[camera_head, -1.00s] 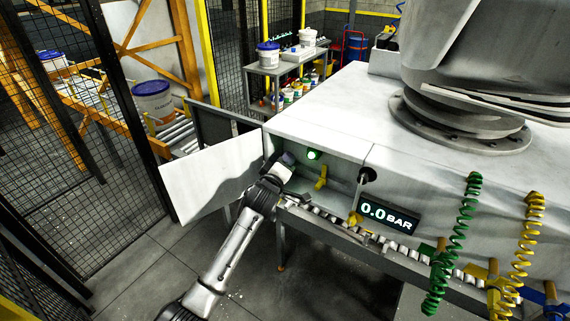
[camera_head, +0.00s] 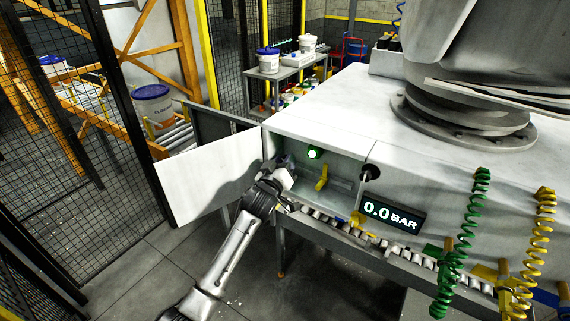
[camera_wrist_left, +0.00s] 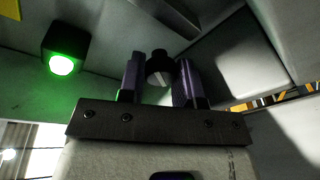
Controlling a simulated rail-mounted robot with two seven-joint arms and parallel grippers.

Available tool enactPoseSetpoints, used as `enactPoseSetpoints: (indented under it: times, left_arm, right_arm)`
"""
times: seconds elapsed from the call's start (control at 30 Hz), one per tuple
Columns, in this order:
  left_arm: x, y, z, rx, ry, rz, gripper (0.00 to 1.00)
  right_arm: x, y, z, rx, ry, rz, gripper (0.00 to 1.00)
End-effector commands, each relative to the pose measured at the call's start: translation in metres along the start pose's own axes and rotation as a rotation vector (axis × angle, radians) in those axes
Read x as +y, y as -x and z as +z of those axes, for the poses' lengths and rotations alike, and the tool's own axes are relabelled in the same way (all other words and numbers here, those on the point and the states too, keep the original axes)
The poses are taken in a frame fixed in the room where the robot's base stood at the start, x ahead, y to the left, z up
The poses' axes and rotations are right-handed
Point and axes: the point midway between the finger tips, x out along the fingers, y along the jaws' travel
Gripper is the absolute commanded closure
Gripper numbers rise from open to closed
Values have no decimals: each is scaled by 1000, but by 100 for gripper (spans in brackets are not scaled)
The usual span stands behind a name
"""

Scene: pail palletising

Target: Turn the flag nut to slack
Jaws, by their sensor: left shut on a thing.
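The flag nut (camera_wrist_left: 157,67) seems to be the dark round part with a pale slotted face in the left wrist view. It sits between the two purple-grey fingers of my left gripper (camera_wrist_left: 158,80), which is shut on it. In the head view my left gripper (camera_head: 286,165) reaches into the left end of the open cabinet (camera_head: 340,192). The wrist covers the nut there. My right gripper is in neither view.
A green lamp (camera_head: 314,153) glows beside the gripper, with a yellow lever (camera_head: 322,178) to the right. The display (camera_head: 391,215) reads 0.0 BAR. The open cabinet door (camera_head: 205,180) stands left of the arm. A roller track (camera_head: 350,232) runs below.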

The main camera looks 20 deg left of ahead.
Motion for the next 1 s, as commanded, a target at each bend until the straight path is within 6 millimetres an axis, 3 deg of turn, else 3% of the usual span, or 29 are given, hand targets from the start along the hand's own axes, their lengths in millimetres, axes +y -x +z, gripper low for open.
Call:
enactPoseSetpoints:
  times: [0.43,0.47,0.7,1.0]
  left_arm:
    - [-2,0,1,-2,-11,-2,92]
    - [-2,0,1,-2,-11,-2,67]
    - [-2,0,0,-1,-10,-2,44]
    - [-4,0,0,-1,-10,-5,44]
  right_arm:
    - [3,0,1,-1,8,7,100]
    - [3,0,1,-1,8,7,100]
    - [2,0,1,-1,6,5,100]
    - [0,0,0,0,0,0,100]
